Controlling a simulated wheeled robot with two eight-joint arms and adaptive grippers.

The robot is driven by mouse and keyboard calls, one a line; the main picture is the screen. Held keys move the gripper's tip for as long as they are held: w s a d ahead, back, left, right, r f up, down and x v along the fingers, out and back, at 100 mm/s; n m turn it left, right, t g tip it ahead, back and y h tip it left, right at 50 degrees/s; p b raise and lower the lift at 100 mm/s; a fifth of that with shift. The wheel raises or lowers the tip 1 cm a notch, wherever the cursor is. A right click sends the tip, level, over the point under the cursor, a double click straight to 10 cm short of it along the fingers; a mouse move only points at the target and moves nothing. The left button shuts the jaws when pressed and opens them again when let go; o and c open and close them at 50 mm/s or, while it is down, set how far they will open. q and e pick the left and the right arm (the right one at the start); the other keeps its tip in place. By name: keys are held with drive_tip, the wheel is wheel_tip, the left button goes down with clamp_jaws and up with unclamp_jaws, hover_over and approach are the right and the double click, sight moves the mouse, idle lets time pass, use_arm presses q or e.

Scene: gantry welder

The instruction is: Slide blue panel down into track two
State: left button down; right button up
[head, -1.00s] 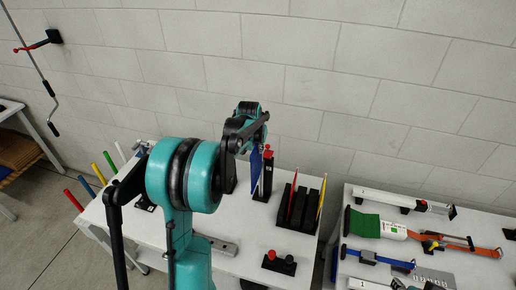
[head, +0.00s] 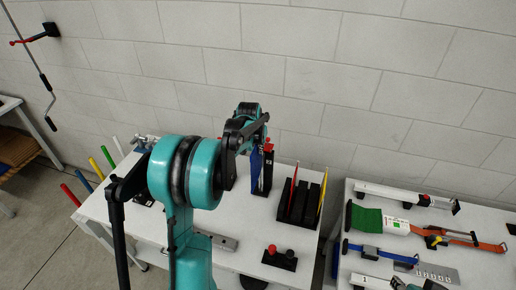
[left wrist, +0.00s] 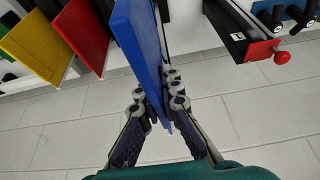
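The blue panel (head: 256,170) hangs upright under my left gripper (head: 257,147) in the head view, left of the black slotted rack (head: 300,207). In the left wrist view the blue panel (left wrist: 140,45) passes between the fingers of my left gripper (left wrist: 155,102), which are closed on its two faces. A red panel (head: 290,193) and a yellow panel (head: 321,198) stand in the rack; they also show as a red panel (left wrist: 80,28) and a yellow panel (left wrist: 38,45) in the left wrist view. The blue panel's lower edge is partly hidden. My right gripper is out of view.
A black upright post with a red top (head: 268,150) stands close beside the blue panel. Several coloured handles (head: 95,168) stand at the left. A second table (head: 480,215) carries tools.

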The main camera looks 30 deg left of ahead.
sight(258, 174)
use_arm(q)
drive_tip(key=shift+f+b, duration=5.65)
drive_tip(key=shift+f, duration=1.8)
drive_tip(key=c, duration=1.6)
unclamp_jaws()
drive_tip(key=shift+c, duration=0.2)
drive_tip(key=shift+r, duration=0.1)
drive_tip(key=v, duration=1.2)
drive_tip(key=s+d+f+m+t+b, duration=0.15)
drive_tip(key=s+d+b, duration=0.35)
drive_tip(key=s+d, duration=0.7)
drive_tip(key=s+d+f+m+t+h+b, duration=0.1)
drive_tip(key=s+d+f+b, duration=0.3)
drive_tip(key=s+d+f, duration=0.4)
drive_tip(key=s+f, duration=0.2)
drive_tip(key=s, duration=0.2)
drive_tip(key=shift+s, duration=0.15)
drive_tip(key=shift+d, duration=0.1)
